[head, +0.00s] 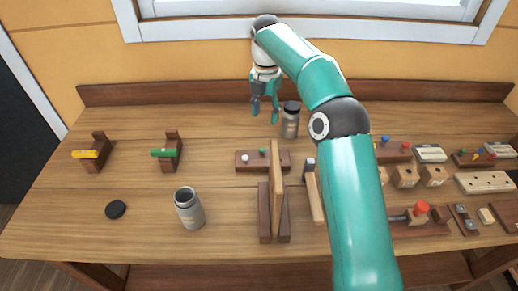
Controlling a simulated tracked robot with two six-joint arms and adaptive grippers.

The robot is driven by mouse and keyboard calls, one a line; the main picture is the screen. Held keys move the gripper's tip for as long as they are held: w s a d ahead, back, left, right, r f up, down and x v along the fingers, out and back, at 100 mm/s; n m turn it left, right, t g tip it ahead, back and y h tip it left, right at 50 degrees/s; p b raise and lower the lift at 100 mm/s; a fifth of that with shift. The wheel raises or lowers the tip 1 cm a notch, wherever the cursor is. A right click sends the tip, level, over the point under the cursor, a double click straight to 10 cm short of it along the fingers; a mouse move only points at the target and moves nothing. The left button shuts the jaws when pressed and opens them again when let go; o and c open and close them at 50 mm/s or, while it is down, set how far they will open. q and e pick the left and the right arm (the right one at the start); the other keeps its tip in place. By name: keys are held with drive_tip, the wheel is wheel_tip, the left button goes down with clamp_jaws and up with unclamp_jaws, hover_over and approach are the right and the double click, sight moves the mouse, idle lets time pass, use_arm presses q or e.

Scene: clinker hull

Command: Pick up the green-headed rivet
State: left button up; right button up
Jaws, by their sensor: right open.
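A small brown block (250,167) stands near the middle of the bench. Another small green head (462,153) shows in a brown block at the far right. My left gripper is out of view.
A grey jar with a dark lid (290,122) stands just right of my right gripper. Wooden stands hold a yellow tool (85,154) and a green tool (162,153).

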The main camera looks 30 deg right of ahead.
drive_tip(key=b, duration=0.1)
hover_over(263, 150)
wheel_tip(263, 150, down, 9)
drive_tip(key=shift+a+f, duration=0.1)
drive_tip(key=shift+w+f+p, duration=0.1)
drive_tip(key=shift+f+p, duration=0.4)
drive_tip(key=shift+f, duration=2.3)
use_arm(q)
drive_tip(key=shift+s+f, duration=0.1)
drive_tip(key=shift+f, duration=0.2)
use_arm(e)
clamp_jaws()
drive_tip(key=shift+r, duration=0.2)
drive_tip(key=shift+r, duration=0.6)
use_arm(q)
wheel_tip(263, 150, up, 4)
drive_tip(key=p, duration=0.4)
use_arm(e)
wheel_tip(263, 150, up, 19)
drive_tip(key=shift+f, duration=0.2)
